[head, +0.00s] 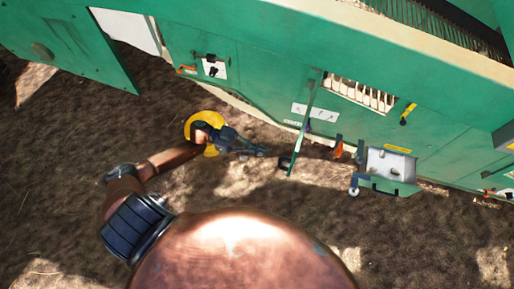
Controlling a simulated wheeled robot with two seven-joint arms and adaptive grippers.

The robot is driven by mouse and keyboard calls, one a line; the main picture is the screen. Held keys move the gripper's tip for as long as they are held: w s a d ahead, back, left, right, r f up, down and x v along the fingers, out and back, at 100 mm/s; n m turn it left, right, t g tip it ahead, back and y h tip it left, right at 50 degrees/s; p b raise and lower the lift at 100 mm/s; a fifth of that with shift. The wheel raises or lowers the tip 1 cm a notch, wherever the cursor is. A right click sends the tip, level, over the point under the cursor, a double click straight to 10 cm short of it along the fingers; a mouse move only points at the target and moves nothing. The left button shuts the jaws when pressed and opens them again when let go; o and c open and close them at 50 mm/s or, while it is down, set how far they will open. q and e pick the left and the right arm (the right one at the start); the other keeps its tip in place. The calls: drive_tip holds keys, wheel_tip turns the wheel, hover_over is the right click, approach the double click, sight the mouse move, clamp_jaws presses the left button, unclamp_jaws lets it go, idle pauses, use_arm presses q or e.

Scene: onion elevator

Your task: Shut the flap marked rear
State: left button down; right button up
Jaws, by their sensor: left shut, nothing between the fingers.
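A green machine (250,60) runs across the top of the head view. A large green flap (75,50) at the left stands open beside a pale opening (128,30). A second, narrow green flap (302,125) in the middle is seen nearly edge-on and stands out from the side, beside an opening with a pale grille (360,94). No flap marking is legible, so I cannot tell which one is rear. My left gripper (262,152) is shut and empty, to the left of the narrow flap, apparently apart from it. My right gripper is out of view.
A white panel with small handles (212,69) is left of the middle. A yellow handle (406,114) is on the machine's side. A grey metal tray (390,164) with a small wheel juts out at the right. Bare brown soil (420,235) is open in front.

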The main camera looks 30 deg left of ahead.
sight(284, 158)
use_arm(q)
drive_tip(key=b+x, duration=0.1)
drive_tip(key=x, duration=0.8)
drive_tip(key=shift+w+d, duration=0.1)
drive_tip(key=shift+d, duration=0.05)
drive_tip(key=shift+d, duration=0.1)
